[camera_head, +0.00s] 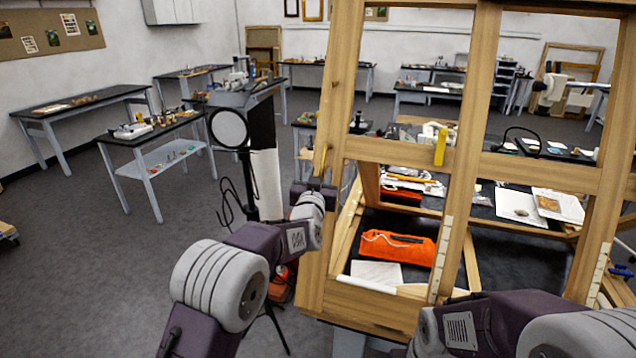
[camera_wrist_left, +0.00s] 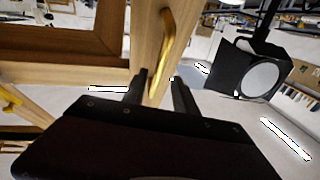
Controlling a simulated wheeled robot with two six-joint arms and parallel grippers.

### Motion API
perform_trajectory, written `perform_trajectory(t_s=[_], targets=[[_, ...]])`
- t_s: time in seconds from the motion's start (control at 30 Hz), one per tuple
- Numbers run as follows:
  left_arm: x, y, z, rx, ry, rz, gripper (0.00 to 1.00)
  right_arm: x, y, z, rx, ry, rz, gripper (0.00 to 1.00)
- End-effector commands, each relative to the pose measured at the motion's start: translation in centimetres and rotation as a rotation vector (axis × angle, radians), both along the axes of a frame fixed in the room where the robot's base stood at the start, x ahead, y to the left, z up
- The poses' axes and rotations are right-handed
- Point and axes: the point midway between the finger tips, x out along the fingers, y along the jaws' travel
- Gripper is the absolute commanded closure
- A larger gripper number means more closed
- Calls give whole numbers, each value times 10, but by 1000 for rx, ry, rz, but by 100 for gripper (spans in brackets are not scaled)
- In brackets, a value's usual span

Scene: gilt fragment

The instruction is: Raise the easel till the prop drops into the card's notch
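The wooden easel (camera_head: 345,95) stands large in front of me, leaning, with posts and crossbars. Pale strips with stepped marks (camera_head: 440,255) run along its lower posts; I cannot tell whether one is the notched card. The prop is not clearly identifiable. A brass handle (camera_wrist_left: 168,45) is fixed on the easel's left post. My left gripper (camera_head: 318,180) is at that post, near the handle's lower end. In the left wrist view its dark fingers (camera_wrist_left: 158,92) stand apart, with the handle's lower end seen between them; contact is unclear. My right arm enters at bottom right, its gripper out of view.
A yellow piece (camera_head: 440,146) sits on the easel's crossbar. An orange bag (camera_head: 398,247) and papers lie on a dark surface behind the frame. A round lamp (camera_head: 229,128) on a stand is left of my left gripper.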

Motion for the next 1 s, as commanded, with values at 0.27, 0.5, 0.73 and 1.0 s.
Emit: perform_trajectory(t_s=[0.27,0.5,0.73,1.0], targets=[[-52,7,-8,-1,0,-1,66,0,0,-29,0,0,0,64],[-76,10,-6,0,2,-1,66,0,0,-35,0,0,0,64],[-76,10,-5,0,2,0,66,0,0,-34,0,0,0,64],[-94,125,-23,35,77,149,66,0,0,-51,0,0,0,64]])
